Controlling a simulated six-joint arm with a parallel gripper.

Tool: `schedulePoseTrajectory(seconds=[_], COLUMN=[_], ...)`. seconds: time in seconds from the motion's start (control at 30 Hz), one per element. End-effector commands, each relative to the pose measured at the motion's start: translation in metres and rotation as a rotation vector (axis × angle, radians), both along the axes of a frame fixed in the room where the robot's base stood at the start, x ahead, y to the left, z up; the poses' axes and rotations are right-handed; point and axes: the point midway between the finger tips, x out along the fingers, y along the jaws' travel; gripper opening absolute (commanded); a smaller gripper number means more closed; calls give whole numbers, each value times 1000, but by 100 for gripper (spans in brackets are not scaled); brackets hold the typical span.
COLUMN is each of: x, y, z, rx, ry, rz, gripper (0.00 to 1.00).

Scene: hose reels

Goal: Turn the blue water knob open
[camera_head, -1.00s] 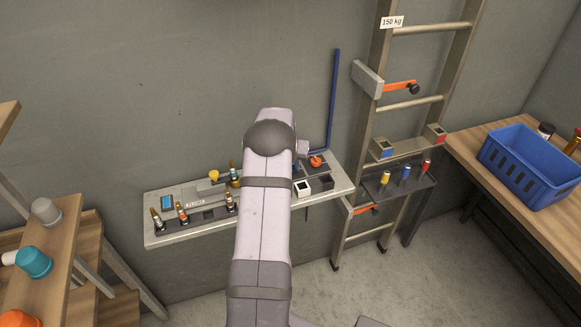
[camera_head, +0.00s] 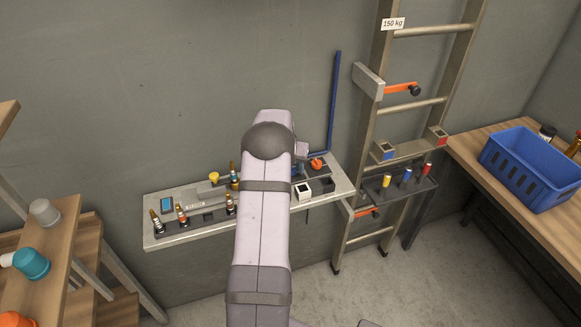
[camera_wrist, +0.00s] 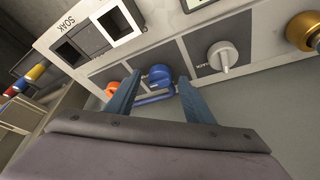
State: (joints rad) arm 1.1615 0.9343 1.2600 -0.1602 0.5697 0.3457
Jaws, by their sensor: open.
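The blue water knob (camera_wrist: 160,76) sits on a dark square plate on the pale panel in the wrist view. My gripper (camera_wrist: 158,92) is open, with one blue finger on each side of the knob in the picture. The knob appears between and beyond the fingertips, and I cannot tell whether either finger touches it. The way its handle points is hard to make out. In the head view my own arm covers the gripper and most of the knob.
An orange knob (camera_wrist: 112,89) is left of the blue one, and a grey knob (camera_wrist: 222,56) is right. Square sockets marked SOAK (camera_wrist: 122,20) lie above. In the head view, a ladder (camera_head: 375,120) leans at the right, and a blue crate (camera_head: 535,168) stands on a table.

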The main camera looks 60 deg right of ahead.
Motion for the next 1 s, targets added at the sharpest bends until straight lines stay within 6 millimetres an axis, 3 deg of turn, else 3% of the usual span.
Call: schedulePoseTrajectory(seconds=[0.6,1.0], x=[-4,-5], y=[24,27], z=[56,65], rx=[-1,1], ry=[-1,0], rz=[0,0], gripper=[48,48])
